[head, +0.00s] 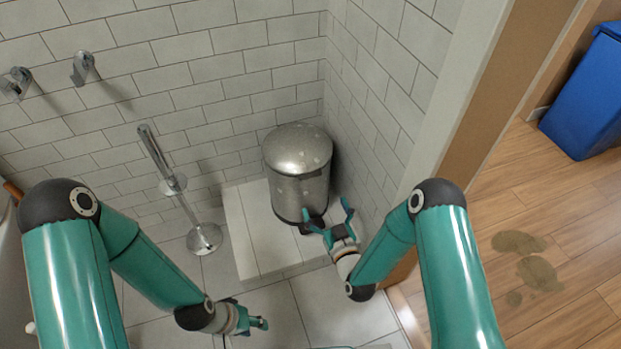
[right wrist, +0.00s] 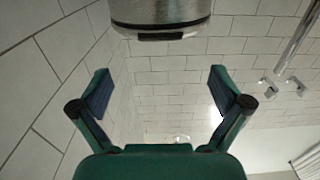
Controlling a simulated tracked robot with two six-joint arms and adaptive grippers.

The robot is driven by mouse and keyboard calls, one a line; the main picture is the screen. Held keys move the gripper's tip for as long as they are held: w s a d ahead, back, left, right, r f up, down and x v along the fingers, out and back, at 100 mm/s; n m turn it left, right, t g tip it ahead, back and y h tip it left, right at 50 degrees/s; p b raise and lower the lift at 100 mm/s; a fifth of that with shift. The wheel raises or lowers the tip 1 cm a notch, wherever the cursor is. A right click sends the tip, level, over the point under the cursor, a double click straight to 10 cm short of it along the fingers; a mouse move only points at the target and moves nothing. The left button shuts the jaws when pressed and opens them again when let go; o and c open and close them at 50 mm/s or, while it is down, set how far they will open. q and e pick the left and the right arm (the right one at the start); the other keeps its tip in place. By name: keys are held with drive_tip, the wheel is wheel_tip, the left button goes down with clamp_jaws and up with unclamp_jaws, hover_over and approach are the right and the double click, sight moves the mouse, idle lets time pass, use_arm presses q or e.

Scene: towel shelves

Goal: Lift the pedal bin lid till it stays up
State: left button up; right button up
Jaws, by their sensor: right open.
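The silver pedal bin (head: 297,190) stands upright on a pale raised step in the tiled corner. Its domed lid (head: 298,148) is down. My right gripper (head: 327,214) is open and empty, in front of the bin's lower right side, with its fingers spread. In the right wrist view, the bin (right wrist: 160,12) shows at the top edge with a dark band, beyond the open fingers (right wrist: 160,82); nothing is between them. My left gripper (head: 262,322) is low, in front of the step and apart from the bin; its finger opening is unclear.
A chrome stand (head: 172,185) with a round base is left of the bin. The pale step (head: 245,235) is bare in front. Tiled walls close in behind and right of the bin. A blue container (head: 590,95) stands on the wood floor, far right, near brown stains (head: 538,272).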

sight(310, 175)
drive_tip(key=b+x, duration=0.2)
drive_tip(key=x, duration=0.8)
drive_tip(key=shift+f, duration=0.1)
drive_tip(key=shift+b+x, duration=0.3)
drive_tip(key=shift+x, duration=0.45)
drive_tip(key=shift+a, duration=0.1)
drive_tip(key=shift+c, duration=0.3)
